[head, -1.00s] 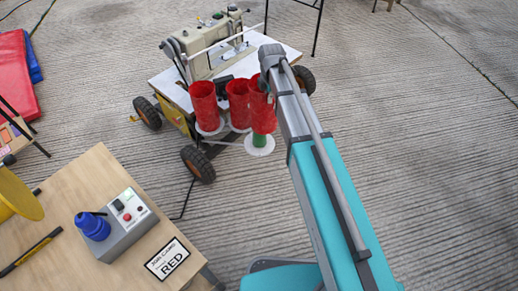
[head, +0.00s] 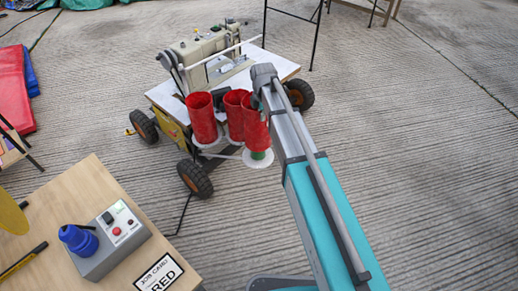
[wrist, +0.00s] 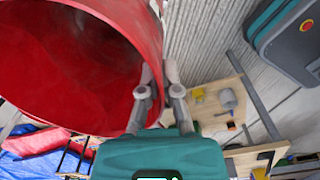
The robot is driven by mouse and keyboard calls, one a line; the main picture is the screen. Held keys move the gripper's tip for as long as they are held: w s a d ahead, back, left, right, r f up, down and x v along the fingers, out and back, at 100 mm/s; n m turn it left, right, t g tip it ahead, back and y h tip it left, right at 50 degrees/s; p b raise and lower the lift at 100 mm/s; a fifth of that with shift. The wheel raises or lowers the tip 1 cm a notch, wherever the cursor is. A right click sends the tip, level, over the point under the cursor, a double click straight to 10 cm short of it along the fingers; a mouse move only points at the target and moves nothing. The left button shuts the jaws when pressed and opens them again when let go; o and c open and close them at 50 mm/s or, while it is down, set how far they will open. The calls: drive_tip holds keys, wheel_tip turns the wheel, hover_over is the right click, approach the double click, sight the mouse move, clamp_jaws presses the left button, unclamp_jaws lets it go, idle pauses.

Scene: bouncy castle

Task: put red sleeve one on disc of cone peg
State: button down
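A red sleeve (head: 256,134) stands roughly upright around the green cone peg (head: 258,154) at the cart's front corner. A little green shows between its lower rim and the white disc (head: 258,163), so it sits just above the disc. My gripper (wrist: 159,82) has one finger inside and one outside the sleeve's wall and is shut on it. The held sleeve fills the upper left of the wrist view (wrist: 75,70). In the head view my arm hides the fingers. Two other red sleeves, one left (head: 201,119) and one middle (head: 235,112), stand close beside it.
A sewing machine (head: 205,48) sits on the wheeled cart behind the sleeves. A wooden table (head: 140,215) at lower left holds a grey button box (head: 112,243) and a job card reading RED (head: 159,274). Open concrete floor lies to the right.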

sight(262, 133)
drive_tip(key=shift+f+b, duration=3)
drive_tip(key=shift+f, duration=0.1)
drive_tip(key=shift+f+b, duration=1.85)
drive_tip(key=shift+f, duration=0.15)
drive_tip(key=c, duration=0.8)
unclamp_jaws()
drive_tip(key=shift+r, duration=0.2)
wheel_tip(262, 133, up, 12)
drive_tip(key=p, duration=1.2)
drive_tip(key=shift+s+d, duration=0.1)
